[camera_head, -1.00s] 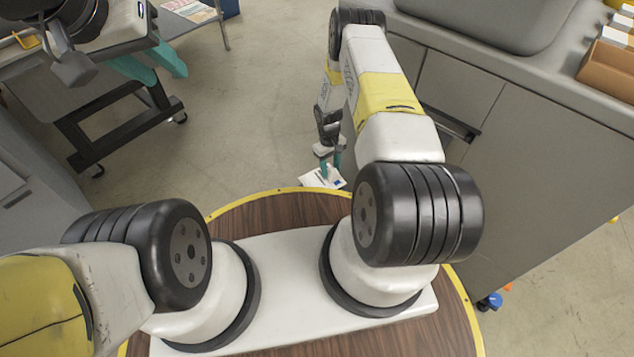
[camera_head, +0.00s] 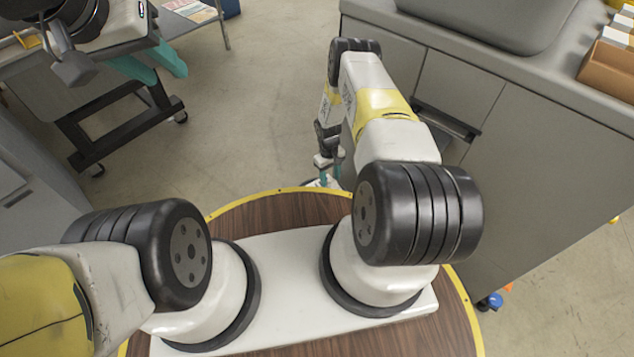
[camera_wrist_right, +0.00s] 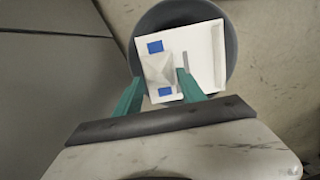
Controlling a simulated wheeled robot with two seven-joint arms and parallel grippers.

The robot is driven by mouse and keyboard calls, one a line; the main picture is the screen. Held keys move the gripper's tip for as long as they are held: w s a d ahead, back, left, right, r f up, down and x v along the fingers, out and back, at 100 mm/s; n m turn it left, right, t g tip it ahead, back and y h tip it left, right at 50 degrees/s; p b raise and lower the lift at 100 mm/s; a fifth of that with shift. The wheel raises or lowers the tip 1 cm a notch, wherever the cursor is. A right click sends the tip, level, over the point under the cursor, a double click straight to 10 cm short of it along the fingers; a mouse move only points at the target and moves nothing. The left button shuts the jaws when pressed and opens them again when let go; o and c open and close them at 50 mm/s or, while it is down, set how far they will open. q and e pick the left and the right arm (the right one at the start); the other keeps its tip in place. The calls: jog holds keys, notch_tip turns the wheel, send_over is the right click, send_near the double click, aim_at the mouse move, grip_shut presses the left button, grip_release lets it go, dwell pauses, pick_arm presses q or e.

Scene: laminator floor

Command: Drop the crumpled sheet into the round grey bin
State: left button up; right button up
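My left gripper (camera_head: 168,74) is open and empty at upper left.
A grey cabinet with a counter (camera_head: 480,70) stands close on the right of my right arm. A dark-framed cart (camera_head: 125,125) is at left, under my left gripper. The concrete floor (camera_head: 240,120) between them is clear.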

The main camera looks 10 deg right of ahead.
jog(key=o, duration=0.3)
jog(key=r, duration=0.5)
jog(key=w+r, duration=0.1)
jog(key=r, duration=0.1)
jog(key=shift+a+r, duration=0.15)
jog(key=shift+r, duration=0.25)
